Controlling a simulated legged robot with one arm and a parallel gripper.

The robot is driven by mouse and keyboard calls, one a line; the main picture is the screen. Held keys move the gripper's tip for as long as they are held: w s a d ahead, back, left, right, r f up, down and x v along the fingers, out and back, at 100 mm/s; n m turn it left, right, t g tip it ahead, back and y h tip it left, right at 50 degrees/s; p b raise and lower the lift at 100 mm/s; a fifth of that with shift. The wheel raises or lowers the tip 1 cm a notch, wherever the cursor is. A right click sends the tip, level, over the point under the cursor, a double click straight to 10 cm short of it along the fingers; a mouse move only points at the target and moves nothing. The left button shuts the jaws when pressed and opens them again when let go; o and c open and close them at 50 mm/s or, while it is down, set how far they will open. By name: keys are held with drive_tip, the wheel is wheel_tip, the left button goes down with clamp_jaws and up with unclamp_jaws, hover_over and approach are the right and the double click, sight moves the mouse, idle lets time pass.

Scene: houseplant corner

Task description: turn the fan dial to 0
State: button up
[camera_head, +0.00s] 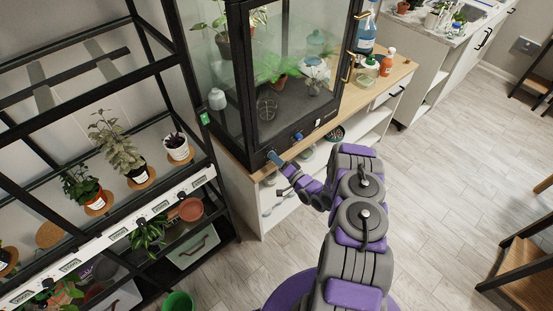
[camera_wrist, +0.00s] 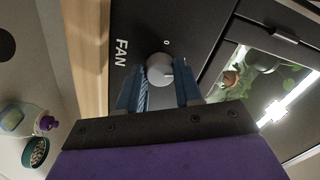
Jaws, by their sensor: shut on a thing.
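The fan dial (camera_wrist: 158,68) is a round grey-white knob on a black panel, beside the printed word FAN (camera_wrist: 122,53). A small 0 mark (camera_wrist: 167,43) is printed just above the knob in the wrist view. My gripper (camera_wrist: 161,82) is shut on the dial, with one blue finger on each side of it. I cannot clearly tell where the dial's pointer faces. In the head view my gripper (camera_head: 274,157) is at the lower front edge of the black glass plant cabinet (camera_head: 257,140), and it hides the fan dial there.
A wooden-topped white shelf unit (camera_head: 240,190) bears the cabinet. A black plant rack (camera_head: 215,185) stands at left. Open floor (camera_head: 440,190) lies at right.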

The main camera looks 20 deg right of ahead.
drive_tip(key=shift+d+f+n+g+p, duration=0.15)
drive_tip(key=shift+n+p, duration=0.55)
drive_tip(key=shift+n, duration=1.85)
drive_tip(key=shift+a+n+g+p, duration=0.1)
drive_tip(key=shift+n+p, duration=0.6)
drive_tip(key=shift+n, duration=1.9)
drive_tip(key=shift+d+f+n+g+p, duration=0.15)
drive_tip(key=shift+n+p, duration=0.55)
drive_tip(key=shift+n, duration=1.85)
drive_tip(key=shift+r, duration=0.1)
drive_tip(key=o, duration=0.8)
drive_tip(key=shift+o, duration=1.2)
